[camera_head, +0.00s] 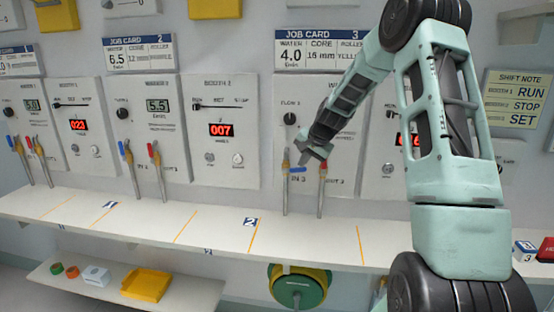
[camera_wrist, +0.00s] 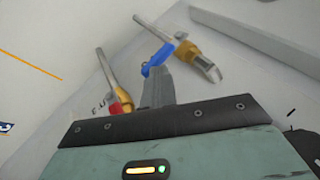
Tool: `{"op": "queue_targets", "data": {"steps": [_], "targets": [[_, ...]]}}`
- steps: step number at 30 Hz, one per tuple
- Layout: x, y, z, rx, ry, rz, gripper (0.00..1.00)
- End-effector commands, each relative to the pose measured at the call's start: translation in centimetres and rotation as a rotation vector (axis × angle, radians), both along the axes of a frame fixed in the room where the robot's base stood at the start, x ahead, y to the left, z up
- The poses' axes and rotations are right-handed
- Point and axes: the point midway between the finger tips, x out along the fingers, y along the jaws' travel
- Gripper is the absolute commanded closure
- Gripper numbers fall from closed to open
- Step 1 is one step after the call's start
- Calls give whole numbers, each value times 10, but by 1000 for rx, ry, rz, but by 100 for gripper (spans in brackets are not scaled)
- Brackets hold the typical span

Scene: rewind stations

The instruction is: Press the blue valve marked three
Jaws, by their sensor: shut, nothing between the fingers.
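The blue valve (camera_head: 297,169) of station three is a blue lever on a brass body, on a grey pipe marked "IN 3". Its lever (camera_wrist: 154,60) also shows in the wrist view, just beyond my fingertips. My gripper (camera_head: 308,156) is shut and empty, right at this valve in the head view. In the wrist view the closed fingers of my gripper (camera_wrist: 160,72) overlap the near end of the blue lever. I cannot tell whether they touch it.
A red-handled valve (camera_head: 322,165) stands close to the right of the blue one; it also shows in the wrist view (camera_wrist: 116,108). A white shelf (camera_head: 300,240) runs below. Job card 3 (camera_head: 317,50) hangs above. Similar valve pairs stand to the left.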

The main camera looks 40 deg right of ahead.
Motion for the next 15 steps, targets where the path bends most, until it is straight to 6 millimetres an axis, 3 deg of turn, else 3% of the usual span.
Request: {"op": "queue_targets", "data": {"steps": [15], "targets": [[-8, -7, -21, 1, 4, -2, 100]]}}
